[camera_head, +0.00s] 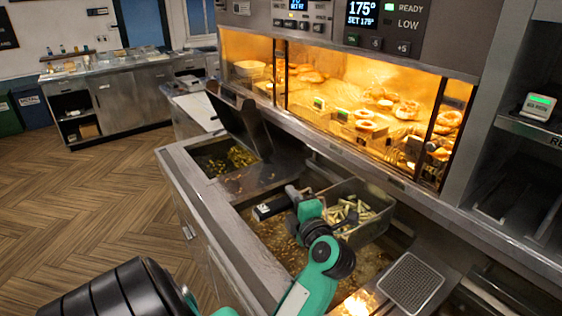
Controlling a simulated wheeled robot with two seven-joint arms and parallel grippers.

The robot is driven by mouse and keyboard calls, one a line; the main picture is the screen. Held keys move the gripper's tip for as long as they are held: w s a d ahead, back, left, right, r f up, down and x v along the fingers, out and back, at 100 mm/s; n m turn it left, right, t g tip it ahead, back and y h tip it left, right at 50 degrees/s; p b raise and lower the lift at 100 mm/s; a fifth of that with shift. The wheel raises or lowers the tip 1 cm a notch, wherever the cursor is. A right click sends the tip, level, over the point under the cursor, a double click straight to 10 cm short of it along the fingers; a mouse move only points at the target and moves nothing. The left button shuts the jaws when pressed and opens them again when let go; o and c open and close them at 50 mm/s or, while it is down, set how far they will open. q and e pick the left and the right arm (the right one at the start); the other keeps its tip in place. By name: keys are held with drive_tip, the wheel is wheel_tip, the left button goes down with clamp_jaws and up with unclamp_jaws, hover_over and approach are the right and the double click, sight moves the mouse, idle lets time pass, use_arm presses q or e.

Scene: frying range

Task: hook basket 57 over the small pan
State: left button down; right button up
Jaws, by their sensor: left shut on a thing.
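A wire basket (372,228) with pale cut pieces in it is over the large oil-filled pan (265,228) of the fryer. Its number cannot be read. My left gripper (292,197) is shut at the basket's left end, apparently on its handle; the arm partly hides the grip. Whether the basket touches the oil or hangs above it is hard to tell. A smaller pan (228,160), with greenish-yellow pieces in it, lies farther back and left, its dark lid (238,118) raised. My right gripper is not in view.
A steel divider (250,180) separates the two pans. A heated, lit cabinet (350,95) with rings and other fried food stands close behind. A perforated grate (411,283) lies at the right. The wooden floor (90,200) to the left is clear.

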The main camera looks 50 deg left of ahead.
use_arm(q)
drive_tip(key=shift+w+d+f+b, duration=0.1)
drive_tip(key=shift+w+f+b, duration=0.3)
drive_tip(key=shift+w, duration=0.35)
drive_tip(key=shift+w+d+f+b, duration=0.1)
drive_tip(key=shift+w+f+b, duration=0.15)
drive_tip(key=shift+w+b, duration=0.35)
drive_tip(key=shift+w+f+b, duration=0.3)
drive_tip(key=shift+w+f, duration=0.05)
drive_tip(key=shift+w, duration=0.55)
drive_tip(key=shift+f, duration=0.7)
drive_tip(key=c, duration=1.2)
unclamp_jaws()
drive_tip(key=shift+o, duration=0.2)
